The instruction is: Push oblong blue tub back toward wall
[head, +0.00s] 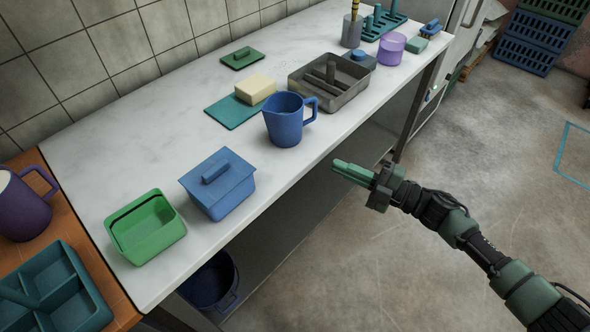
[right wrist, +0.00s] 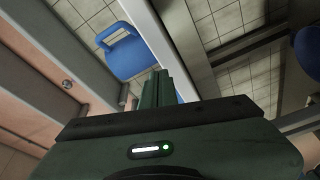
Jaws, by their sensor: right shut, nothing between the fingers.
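The oblong blue tub (head: 218,188) has a lid with a raised bar handle. In the head view it stands on the white counter near its front edge, just right of a green tub. My right gripper (head: 346,170) is shut and empty, out past the front edge of the counter, to the right of the tub and clear of it. In the right wrist view the shut fingers (right wrist: 156,82) point up the picture. My left gripper is not in view.
A blue jug (head: 285,121) stands right of the tub near the front edge. The open green tub (head: 146,228) is on the left. A teal board (head: 232,112) with a pale block and a metal tray (head: 340,96) lie farther along. Bare counter lies behind the blue tub, toward the tiled wall.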

